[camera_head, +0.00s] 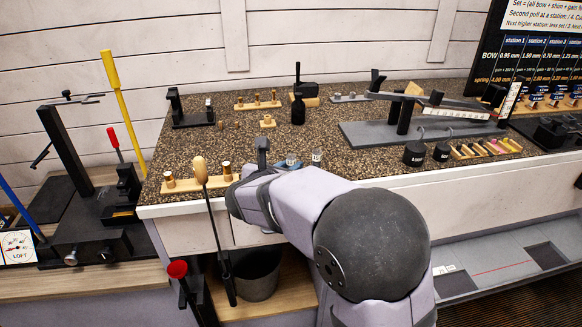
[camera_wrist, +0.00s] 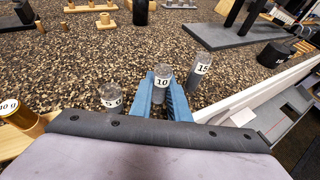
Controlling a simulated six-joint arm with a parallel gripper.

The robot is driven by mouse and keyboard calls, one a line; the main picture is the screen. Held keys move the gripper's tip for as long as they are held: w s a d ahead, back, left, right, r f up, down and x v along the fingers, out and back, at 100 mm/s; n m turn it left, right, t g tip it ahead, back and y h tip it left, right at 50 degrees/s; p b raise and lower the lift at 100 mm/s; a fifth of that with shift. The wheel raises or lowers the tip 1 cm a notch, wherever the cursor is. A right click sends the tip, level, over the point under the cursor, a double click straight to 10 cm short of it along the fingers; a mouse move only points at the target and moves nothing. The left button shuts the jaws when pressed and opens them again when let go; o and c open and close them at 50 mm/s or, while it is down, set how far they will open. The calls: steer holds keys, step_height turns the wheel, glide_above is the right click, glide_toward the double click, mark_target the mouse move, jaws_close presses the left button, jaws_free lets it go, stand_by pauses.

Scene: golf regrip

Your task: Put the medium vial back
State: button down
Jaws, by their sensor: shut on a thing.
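The medium vial (camera_wrist: 162,83), clear with a white label reading 10, is between the blue fingers of my gripper (camera_wrist: 163,92). My gripper is shut on it, and the vial looks roughly upright. A vial labelled 15 (camera_wrist: 199,70) stands just to its right, and a shorter vial, its label partly readable as 5 (camera_wrist: 112,98), is to its left. In the head view my gripper (camera_head: 284,166) is low at the bench's front edge, with the vial labelled 15 (camera_head: 317,157) beside it. I cannot tell whether the held vial touches the bench.
A wooden block with brass weights (camera_head: 199,182) lies left of my gripper. A black bottle (camera_head: 298,110) stands farther back. A grey plate (camera_head: 372,134) with a fixture and two black cylinders are to the right. The speckled bench top (camera_head: 235,135) is clear behind my gripper.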

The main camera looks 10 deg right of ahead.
steer(key=shift+f, duration=0.2)
steer(key=c, duration=1.7)
jaws_free()
steer(key=shift+r, duration=0.1)
steer(key=shift+r, duration=0.15)
steer(key=shift+s+a+r, duration=0.1)
steer(key=v, duration=1.1)
steer(key=shift+s+a+b, duration=0.15)
steer(key=shift+s+b, duration=0.15)
